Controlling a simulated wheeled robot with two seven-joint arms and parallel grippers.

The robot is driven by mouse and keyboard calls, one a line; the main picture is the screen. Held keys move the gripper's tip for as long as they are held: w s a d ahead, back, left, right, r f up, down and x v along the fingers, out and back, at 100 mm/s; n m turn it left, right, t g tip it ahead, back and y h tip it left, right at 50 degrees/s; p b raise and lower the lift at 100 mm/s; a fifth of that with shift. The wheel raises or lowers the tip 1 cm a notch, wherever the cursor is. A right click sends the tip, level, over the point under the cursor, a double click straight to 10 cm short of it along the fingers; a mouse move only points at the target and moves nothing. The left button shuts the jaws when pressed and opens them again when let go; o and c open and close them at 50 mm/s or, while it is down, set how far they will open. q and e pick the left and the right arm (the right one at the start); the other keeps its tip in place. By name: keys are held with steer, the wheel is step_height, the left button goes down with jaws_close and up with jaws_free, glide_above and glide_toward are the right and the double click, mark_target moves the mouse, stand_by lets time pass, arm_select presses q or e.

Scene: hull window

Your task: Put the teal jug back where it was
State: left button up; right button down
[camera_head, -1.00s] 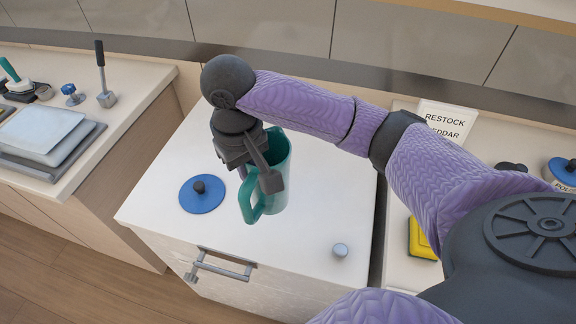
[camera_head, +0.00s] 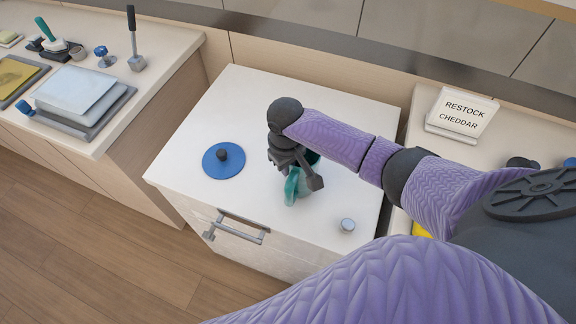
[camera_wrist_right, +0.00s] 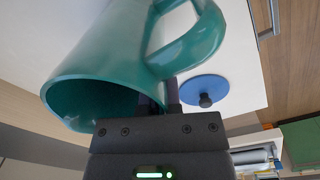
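The teal jug (camera_head: 293,186) is at the middle of the white cabinet top (camera_head: 235,110), largely hidden by my right gripper (camera_head: 302,178) in the head view. In the right wrist view the jug (camera_wrist_right: 105,60) fills the upper left, its open rim facing the camera and its handle to the right. My right gripper's dark fingers (camera_wrist_right: 164,98) are close together at the rim, where the handle joins, and appear shut on the jug there. I cannot tell whether the jug's base touches the top. My left gripper is not in view.
A blue disc with a dark knob (camera_head: 222,161) lies left of the jug. A small grey knob (camera_head: 347,225) is at the front right corner. A "RESTOCK CHEDDAR" sign (camera_head: 463,112) stands on the right counter. Stacked trays (camera_head: 82,95) and tools are on the left counter.

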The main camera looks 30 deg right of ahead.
steer(key=c, duration=1.3)
jaws_free()
steer(key=shift+f, duration=0.15)
steer(key=o, duration=0.5)
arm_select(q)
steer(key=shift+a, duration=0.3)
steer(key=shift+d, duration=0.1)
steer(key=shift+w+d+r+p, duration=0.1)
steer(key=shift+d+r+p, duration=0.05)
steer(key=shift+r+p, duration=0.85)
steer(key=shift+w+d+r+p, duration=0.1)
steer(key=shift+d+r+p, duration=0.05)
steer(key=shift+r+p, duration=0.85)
arm_select(e)
steer(key=shift+a+r, duration=0.15)
steer(key=shift+r, duration=6.05)
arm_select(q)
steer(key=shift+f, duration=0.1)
